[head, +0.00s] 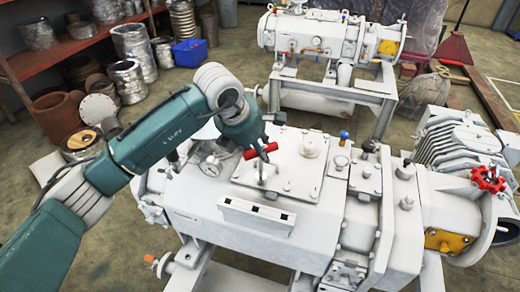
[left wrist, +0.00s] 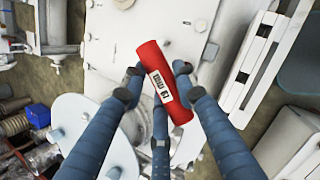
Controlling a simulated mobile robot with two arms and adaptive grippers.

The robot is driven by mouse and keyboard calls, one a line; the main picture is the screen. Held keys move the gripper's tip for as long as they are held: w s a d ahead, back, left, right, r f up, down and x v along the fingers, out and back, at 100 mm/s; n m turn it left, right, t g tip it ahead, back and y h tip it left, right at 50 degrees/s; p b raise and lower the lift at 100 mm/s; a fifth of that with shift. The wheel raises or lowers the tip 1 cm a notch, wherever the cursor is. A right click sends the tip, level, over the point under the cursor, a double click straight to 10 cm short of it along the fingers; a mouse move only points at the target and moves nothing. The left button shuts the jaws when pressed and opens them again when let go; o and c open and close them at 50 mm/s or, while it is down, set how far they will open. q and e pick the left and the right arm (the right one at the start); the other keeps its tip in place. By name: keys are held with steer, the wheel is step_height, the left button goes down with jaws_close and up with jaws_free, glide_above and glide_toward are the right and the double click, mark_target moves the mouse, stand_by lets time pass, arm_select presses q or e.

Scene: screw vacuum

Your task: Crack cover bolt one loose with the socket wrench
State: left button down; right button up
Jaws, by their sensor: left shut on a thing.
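The socket wrench (left wrist: 163,80) has a red T-handle, marked "13 mm" in the left wrist view. It also shows in the head view (head: 261,151), its silver shaft pointing down to the light grey cover plate (head: 300,157) on the white pump housing. My left gripper (head: 256,139) is shut on the red handle; its blue fingers lie around it in the left wrist view (left wrist: 158,88). Small bolts show on the cover, one (head: 287,187) near its front edge. Whether the socket sits on a bolt cannot be told. My right gripper is not in view.
A white holder with dark square slots (head: 257,215) lies in front of the cover. A second pump (head: 335,38) is behind. Shelves (head: 75,42) are at left.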

arm_select(q)
steer(key=shift+b, duration=0.35)
stand_by(0.5)
steer(key=shift+f+b, duration=0.6)
steer(key=shift+b, duration=0.05)
steer(key=shift+n, duration=0.3)
steer(key=shift+n+t+y+b, duration=0.4)
steer(key=shift+n+b, duration=0.3)
steer(key=shift+n, duration=0.2)
steer(key=shift+r+p, duration=1.05)
steer(key=shift+r, duration=1.5)
steer(key=shift+a, duration=0.1)
